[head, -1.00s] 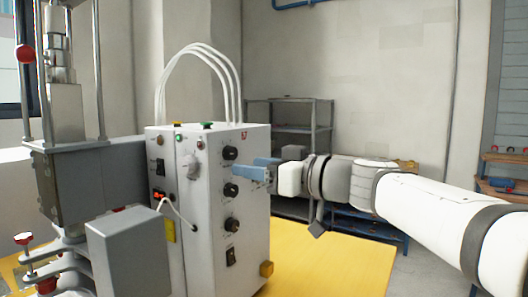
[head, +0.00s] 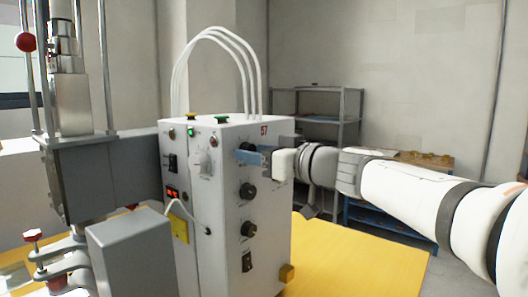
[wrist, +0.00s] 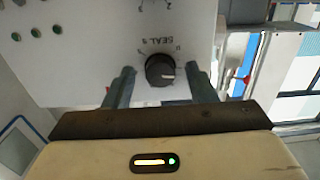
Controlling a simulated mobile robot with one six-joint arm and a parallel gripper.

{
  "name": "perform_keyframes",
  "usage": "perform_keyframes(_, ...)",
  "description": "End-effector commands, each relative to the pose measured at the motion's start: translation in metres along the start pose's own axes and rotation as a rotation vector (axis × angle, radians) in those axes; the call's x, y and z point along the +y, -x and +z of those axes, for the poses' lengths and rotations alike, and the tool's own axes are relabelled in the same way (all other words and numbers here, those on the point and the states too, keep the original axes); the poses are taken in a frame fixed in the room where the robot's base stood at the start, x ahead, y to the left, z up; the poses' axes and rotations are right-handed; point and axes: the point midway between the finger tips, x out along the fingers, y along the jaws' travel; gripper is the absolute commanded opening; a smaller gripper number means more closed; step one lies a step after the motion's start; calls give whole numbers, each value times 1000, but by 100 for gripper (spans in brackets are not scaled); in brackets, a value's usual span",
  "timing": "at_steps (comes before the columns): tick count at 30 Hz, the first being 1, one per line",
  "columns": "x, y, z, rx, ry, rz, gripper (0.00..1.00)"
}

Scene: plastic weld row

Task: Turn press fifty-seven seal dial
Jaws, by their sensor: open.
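The press control box (head: 215,215) is a white cabinet with a red 57 at its top right corner. A column of black dials runs down its right-hand face. The seal dial (wrist: 160,70) is a round black knob under printed SEAL lettering in the wrist view, with a pale mark toward its right side.
White hoses (head: 222,40) arch over the box. A grey press (head: 95,180) stands left. The yellow table (head: 350,262) is clear at right.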

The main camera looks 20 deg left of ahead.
Motion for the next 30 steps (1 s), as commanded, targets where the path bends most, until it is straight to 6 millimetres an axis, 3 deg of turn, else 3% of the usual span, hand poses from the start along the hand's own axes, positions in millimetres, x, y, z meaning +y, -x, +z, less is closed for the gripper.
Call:
perform_keyframes(7, 0, -1, 0, -1, 0, 0, 50)
perform_keyframes(23, -1, -1, 0, -1, 0, -1, 7)
perform_keyframes(30, -3, -3, 2, -1, -20, -5, 7)
